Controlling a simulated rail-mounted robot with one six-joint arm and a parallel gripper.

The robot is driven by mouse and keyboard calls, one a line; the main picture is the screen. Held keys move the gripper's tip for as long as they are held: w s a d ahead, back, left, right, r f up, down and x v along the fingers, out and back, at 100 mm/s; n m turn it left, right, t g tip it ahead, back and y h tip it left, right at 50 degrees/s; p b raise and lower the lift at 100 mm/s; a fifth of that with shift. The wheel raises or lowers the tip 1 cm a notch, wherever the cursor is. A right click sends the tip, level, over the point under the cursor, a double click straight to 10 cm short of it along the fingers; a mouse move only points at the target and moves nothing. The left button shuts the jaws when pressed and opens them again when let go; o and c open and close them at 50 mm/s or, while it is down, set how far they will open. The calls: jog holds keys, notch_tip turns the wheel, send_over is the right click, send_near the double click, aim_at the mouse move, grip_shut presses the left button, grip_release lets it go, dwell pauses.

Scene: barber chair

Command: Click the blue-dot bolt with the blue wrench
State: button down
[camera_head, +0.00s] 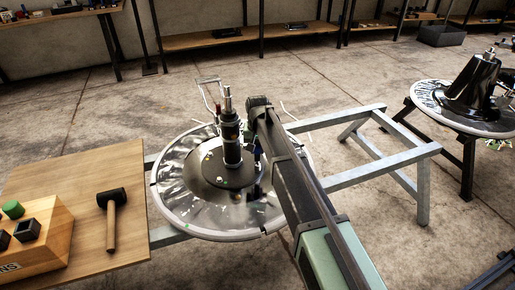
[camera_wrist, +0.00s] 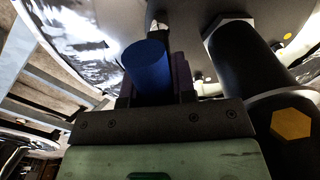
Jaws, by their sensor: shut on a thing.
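My gripper (camera_wrist: 156,88) is shut on the blue wrench (camera_wrist: 148,66), whose round blue end shows between the dark fingers in the wrist view. The wrench's working end is hidden beyond the fingers. In the head view, a small blue part (camera_head: 257,154) shows beside the chair's black post (camera_head: 232,150), at the end of my arm. The upturned round chair base (camera_head: 180,205) lies under it. I cannot make out the blue-dot bolt in either view. I cannot tell whether the wrench touches a bolt.
In the wrist view, the dark post with an orange hexagon (camera_wrist: 291,124) stands close on the right. A yellow dot (camera_wrist: 288,36) shows on the base. A wooden table with a hammer (camera_head: 111,215) is at left. A metal frame (camera_head: 375,170) extends right.

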jog(key=shift+r+p, duration=2.65)
jog(key=shift+f, duration=0.15)
